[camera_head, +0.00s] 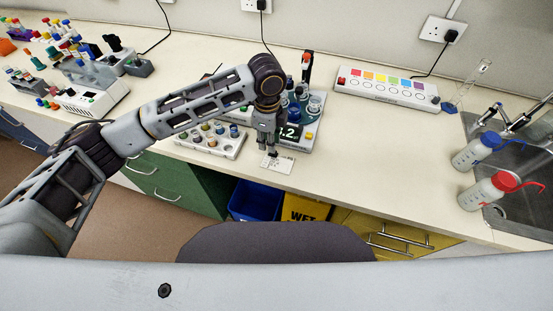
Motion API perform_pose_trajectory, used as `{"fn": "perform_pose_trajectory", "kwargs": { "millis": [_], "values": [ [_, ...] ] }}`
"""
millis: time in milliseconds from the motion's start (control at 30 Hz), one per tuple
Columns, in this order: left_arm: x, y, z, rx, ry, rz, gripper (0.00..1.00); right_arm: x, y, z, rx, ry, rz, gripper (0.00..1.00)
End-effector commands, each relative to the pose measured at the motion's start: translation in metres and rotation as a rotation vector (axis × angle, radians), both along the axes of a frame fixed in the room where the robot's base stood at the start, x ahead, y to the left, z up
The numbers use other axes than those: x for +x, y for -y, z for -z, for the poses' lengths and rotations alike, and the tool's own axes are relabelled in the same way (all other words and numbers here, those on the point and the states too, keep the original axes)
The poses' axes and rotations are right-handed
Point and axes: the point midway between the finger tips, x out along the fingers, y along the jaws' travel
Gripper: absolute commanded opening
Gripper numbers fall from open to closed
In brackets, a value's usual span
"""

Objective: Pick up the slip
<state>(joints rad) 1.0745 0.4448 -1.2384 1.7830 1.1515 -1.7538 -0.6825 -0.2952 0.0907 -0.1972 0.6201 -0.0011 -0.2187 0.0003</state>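The slip (280,166) is a small white printed paper lying on the bench near its front edge, just in front of the instrument with a lit display (290,133). My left gripper (271,152) points down, its fingertips at the back edge of the slip and covering a little of it. Whether the fingers touch the paper, or are open or shut, is too small to tell. My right gripper is not in view.
A rack of vials (210,141) stands left of the slip. A white strip with coloured squares (388,88) lies at the back. Wash bottles with blue (473,153) and red (485,192) tops stand by the sink at right. The bench right of the slip is clear.

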Motion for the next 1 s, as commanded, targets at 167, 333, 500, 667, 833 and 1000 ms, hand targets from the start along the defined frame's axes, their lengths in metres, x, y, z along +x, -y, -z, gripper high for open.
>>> {"fn": "perform_pose_trajectory", "kwargs": {
  "millis": [167, 333, 500, 667, 833, 1000],
  "values": [
    [0.000, 0.002, 0.020, 0.002, -0.002, 0.000, 0.25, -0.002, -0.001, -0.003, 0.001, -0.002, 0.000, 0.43],
    [0.000, 0.002, 0.036, 0.000, 0.000, 0.000, 0.25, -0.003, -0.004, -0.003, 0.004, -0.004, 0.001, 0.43],
    [0.000, 0.002, 0.042, 0.001, 0.000, 0.001, 0.25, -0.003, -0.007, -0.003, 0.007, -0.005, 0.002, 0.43],
    [0.000, 0.002, 0.042, 0.001, 0.001, 0.001, 0.25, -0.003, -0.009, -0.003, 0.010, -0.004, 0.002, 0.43],
    [0.000, 0.002, 0.042, 0.000, 0.001, 0.000, 0.25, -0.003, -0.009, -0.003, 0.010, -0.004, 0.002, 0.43],
    [0.000, 0.002, 0.042, 0.000, 0.001, 0.000, 0.13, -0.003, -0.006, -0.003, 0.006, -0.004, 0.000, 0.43]
  ]
}}
